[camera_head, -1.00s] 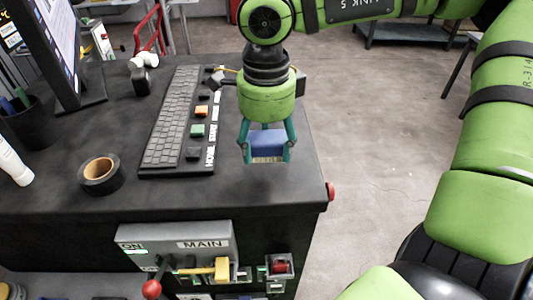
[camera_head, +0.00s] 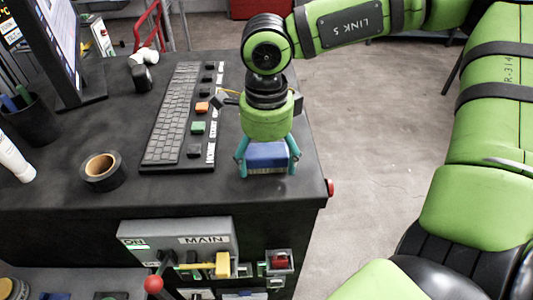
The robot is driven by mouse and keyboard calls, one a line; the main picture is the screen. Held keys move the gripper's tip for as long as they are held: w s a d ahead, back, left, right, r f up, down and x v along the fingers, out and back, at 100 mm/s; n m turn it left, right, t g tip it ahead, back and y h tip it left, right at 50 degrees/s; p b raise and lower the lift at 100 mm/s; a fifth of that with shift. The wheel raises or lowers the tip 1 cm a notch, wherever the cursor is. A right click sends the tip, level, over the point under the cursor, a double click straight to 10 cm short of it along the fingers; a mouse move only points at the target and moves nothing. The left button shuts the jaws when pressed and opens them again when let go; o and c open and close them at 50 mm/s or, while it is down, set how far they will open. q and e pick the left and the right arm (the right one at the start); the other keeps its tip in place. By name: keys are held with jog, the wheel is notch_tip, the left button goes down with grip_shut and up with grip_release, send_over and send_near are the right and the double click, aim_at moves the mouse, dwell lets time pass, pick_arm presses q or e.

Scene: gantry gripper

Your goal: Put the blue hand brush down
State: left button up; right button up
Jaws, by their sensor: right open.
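The bristles appear to rest on the desk. My right gripper (camera_head: 267,167) points down over the brush, with one teal finger on each side of it. The fingers are spread wide and open around the brush. Whether either finger still touches it, I cannot tell. The top of the brush is partly hidden under the green gripper body. My left gripper is not in view.
The desk (camera_head: 240,190) holds a keyboard (camera_head: 173,115) with labelled buttons left of the brush, a tape roll (camera_head: 102,171), a pen cup (camera_head: 30,120) and a monitor (camera_head: 62,45). A grey MAIN switch box (camera_head: 178,242) is on the desk front. A red button (camera_head: 329,188) juts from the right edge.

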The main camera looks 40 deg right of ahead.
aim_at(265, 152)
jog(key=shift+p, duration=0.3)
jog(key=shift+w+r+b, duration=0.1)
jog(key=shift+r+b, duration=0.05)
jog(key=shift+b, duration=0.25)
notch_tip(265, 152, up, 6)
jog(key=b, duration=0.3)
jog(key=shift+w, duration=0.1)
jog(key=shift+r, duration=0.25)
